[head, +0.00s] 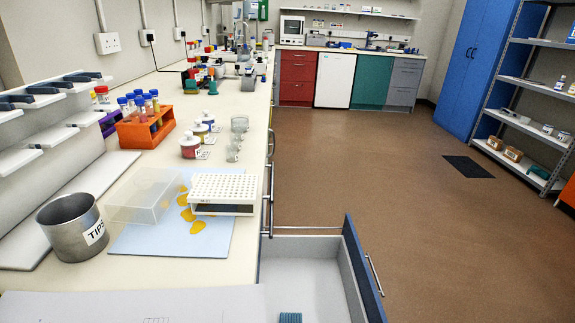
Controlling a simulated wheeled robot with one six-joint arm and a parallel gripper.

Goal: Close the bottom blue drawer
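A blue-fronted drawer stands pulled out from the bench, in the lower middle of the head view. Its dark blue front panel (357,262) faces right and carries a metal bar handle (374,276). Its pale grey inside is visible, with a small ribbed blue object (290,318) cut off by the bottom edge of the picture. The bench top hides the drawer's inner left part. I cannot tell from this view which level of the stack the drawer is on. My gripper is not in view.
The bench top (262,105) runs along the left, with a tip rack (224,190), a metal TIPS can (73,227) and an orange tube rack (145,131). More bar handles line the bench front. The brown floor (400,170) right of the drawer is clear. Metal shelving (513,120) stands far right.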

